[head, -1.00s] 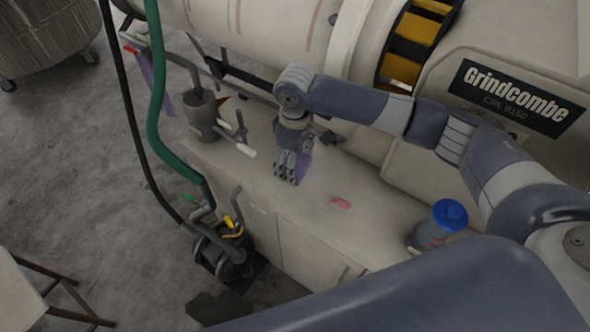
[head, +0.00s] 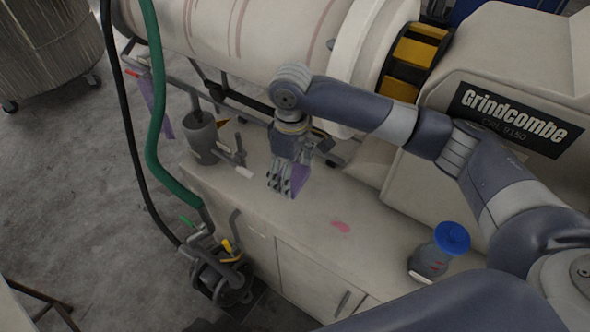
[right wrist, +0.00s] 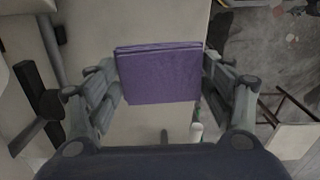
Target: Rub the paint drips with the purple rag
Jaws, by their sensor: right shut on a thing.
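My right gripper (head: 280,186) is shut on a folded purple rag (head: 299,178), held over the pale cabinet top. In the right wrist view the rag (right wrist: 160,76) sits flat between the fingers; whether it touches the cabinet top is unclear. Reddish paint drips (head: 238,24) run as several streaks down the white drum, above and behind the gripper. A pink smear (head: 340,227) lies on the cabinet top, right of and nearer than the gripper. My left gripper is not in view.
A blue-lidded jar (head: 433,256) stands right of the smear. A grey canister (head: 202,135) and a white-handled tool (head: 243,171) are at the cabinet's left end. A green hose (head: 153,120) hangs at left. Another purple cloth (head: 156,108) hangs from a rail.

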